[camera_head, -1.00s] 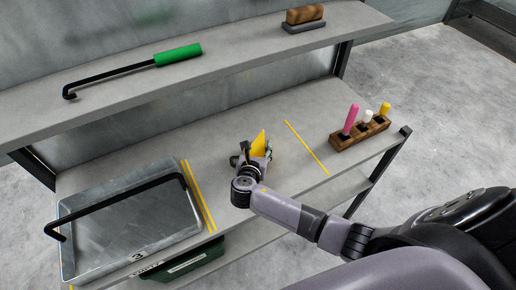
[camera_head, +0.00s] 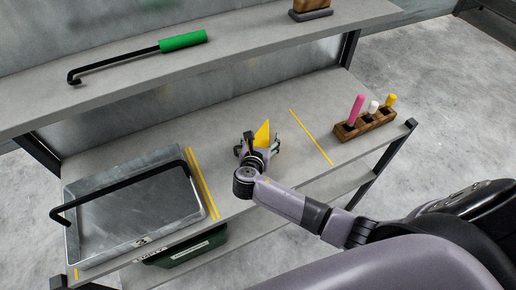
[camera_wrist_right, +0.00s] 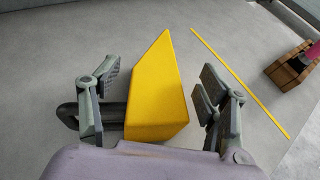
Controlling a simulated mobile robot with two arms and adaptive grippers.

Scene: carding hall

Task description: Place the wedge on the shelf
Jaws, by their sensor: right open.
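The yellow wedge (camera_head: 262,132) stands on the grey lower surface of the rack, between the two yellow line markings. It also shows in the right wrist view (camera_wrist_right: 158,95), with its pointed end away from me. My right gripper (camera_head: 259,148) is open around the wedge, with one finger on each side. In the right wrist view, a gap shows between the wedge and the right finger; the left finger is close to the wedge, and I cannot tell if it touches. The upper shelf (camera_head: 120,98) runs along the back. My left gripper is not in view.
A metal tray (camera_head: 130,235) with a black hooked bar (camera_head: 120,188) across it is at the left. A wooden block (camera_head: 367,124) with coloured pegs is at the right. A green-handled hook (camera_head: 183,41) and a brush (camera_head: 311,8) lie on the upper shelf.

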